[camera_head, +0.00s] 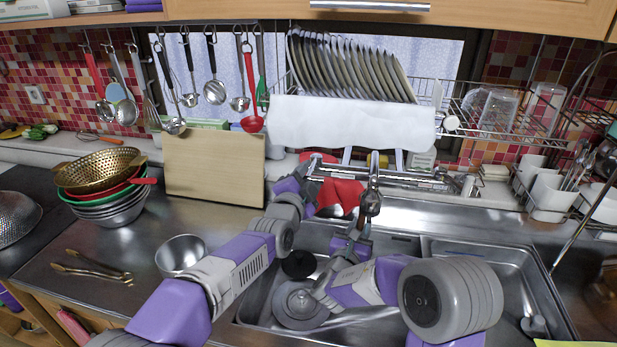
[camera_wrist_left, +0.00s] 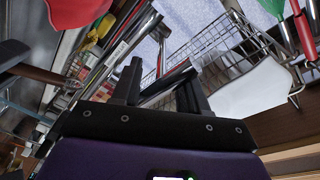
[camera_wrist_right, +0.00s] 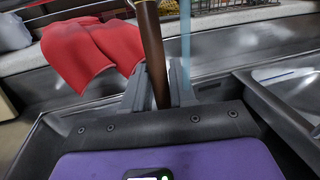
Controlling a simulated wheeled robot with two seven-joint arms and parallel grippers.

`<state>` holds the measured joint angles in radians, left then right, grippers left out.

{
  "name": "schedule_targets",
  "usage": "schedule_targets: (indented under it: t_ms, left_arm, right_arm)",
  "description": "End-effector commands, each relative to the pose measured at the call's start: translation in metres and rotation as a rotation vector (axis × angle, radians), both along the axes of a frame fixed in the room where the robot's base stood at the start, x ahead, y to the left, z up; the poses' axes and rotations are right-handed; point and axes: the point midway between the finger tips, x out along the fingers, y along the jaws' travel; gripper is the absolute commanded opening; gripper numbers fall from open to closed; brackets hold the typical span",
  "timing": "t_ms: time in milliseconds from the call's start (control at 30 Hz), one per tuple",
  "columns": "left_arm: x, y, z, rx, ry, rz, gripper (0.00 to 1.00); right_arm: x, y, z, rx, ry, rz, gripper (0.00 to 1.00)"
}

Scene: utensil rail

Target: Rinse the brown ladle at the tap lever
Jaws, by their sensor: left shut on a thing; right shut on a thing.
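My left gripper (camera_head: 314,172) is at the tap behind the sink. In the left wrist view its fingers (camera_wrist_left: 160,88) are shut on a dark bar, the tap lever (camera_wrist_left: 168,84). My right gripper (camera_head: 364,222) is over the sink, in front of the tap (camera_head: 375,165). In the right wrist view its fingers (camera_wrist_right: 158,90) are shut on the brown handle of the ladle (camera_wrist_right: 151,45), which stands nearly upright. A pale blue vertical streak, apparently running water (camera_wrist_right: 185,42), shows just beside the handle. I cannot make out the ladle's bowl.
Red gloves (camera_head: 343,192) hang behind the sink, close to both grippers. A dish rack (camera_head: 460,122) with plates and a white towel (camera_head: 350,120) is above. Several utensils hang from the rail at left. A cutting board (camera_head: 212,168) and metal bowl (camera_head: 180,254) stand left of the sink (camera_head: 530,290).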

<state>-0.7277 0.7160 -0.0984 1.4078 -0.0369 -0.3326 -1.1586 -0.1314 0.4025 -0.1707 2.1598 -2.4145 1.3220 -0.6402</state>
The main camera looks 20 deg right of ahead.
Motion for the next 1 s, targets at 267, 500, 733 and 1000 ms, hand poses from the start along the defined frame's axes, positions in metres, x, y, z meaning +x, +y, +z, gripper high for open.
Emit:
schedule_targets:
  t_ms: [267,500,733,1000]
  left_arm:
    - [0.000,0.000,-0.011,-0.008,0.007,0.001,0.00]
    - [0.000,0.000,-0.012,-0.008,0.010,0.001,0.61]
    - [0.000,0.000,-0.011,-0.006,0.005,0.001,0.63]
    - [-0.010,0.008,-0.009,-0.005,0.003,0.001,0.63]
  right_arm:
    - [0.000,0.000,0.000,0.000,0.000,0.000,0.00]
    - [0.000,0.000,0.000,0.000,0.000,0.000,0.00]
    - [0.000,0.000,0.000,0.000,0.000,0.000,0.00]
    - [0.000,0.000,0.000,0.000,0.000,0.000,0.00]
